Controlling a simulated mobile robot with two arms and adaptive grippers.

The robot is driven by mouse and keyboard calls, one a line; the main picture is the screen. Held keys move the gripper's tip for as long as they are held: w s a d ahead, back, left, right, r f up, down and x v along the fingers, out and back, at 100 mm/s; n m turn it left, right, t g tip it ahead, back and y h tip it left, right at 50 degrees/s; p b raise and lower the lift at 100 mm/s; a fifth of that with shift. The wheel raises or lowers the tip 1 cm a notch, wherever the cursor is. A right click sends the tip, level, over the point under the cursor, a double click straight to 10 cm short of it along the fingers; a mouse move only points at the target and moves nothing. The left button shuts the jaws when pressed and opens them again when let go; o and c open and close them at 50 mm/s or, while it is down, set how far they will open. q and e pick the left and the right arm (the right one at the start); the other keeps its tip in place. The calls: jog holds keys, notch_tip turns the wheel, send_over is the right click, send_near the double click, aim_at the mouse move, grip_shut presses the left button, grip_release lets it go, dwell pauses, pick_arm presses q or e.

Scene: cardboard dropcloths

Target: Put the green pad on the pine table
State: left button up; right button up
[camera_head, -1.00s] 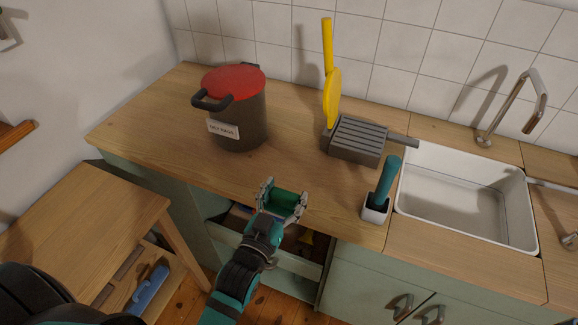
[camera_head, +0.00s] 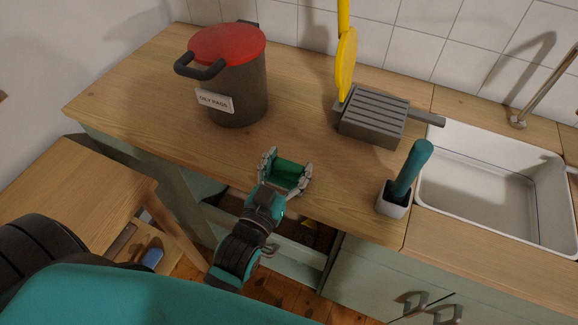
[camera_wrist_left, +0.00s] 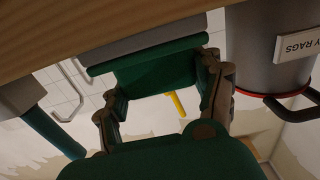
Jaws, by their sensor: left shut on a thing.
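The green pad (camera_head: 289,174) is between the fingers of my left gripper (camera_head: 285,172), which is shut on it. The pad is held over the front edge of the wooden counter, above the open drawer. In the left wrist view the pad (camera_wrist_left: 155,68) spans between the two fingers. A small wooden table, which looks like the pine table (camera_head: 75,190), stands at the left, lower than the counter; its visible top is bare. My arm covers its near part. My right gripper is not in view.
On the counter (camera_head: 150,110) stand a dark bin with a red lid (camera_head: 238,95), a grey slotted block (camera_head: 372,122) with a yellow tool (camera_head: 346,62), and a teal-handled brush in a white holder (camera_head: 395,198). A white sink (camera_head: 500,180) is at the right. An open drawer (camera_head: 285,250) juts out below.

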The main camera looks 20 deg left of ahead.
pick_arm(q)
jog(key=shift+s+d+r, duration=0.1)
jog(key=shift+s, duration=0.2)
jog(key=o, duration=1.3)
jog(key=shift+w, duration=0.1)
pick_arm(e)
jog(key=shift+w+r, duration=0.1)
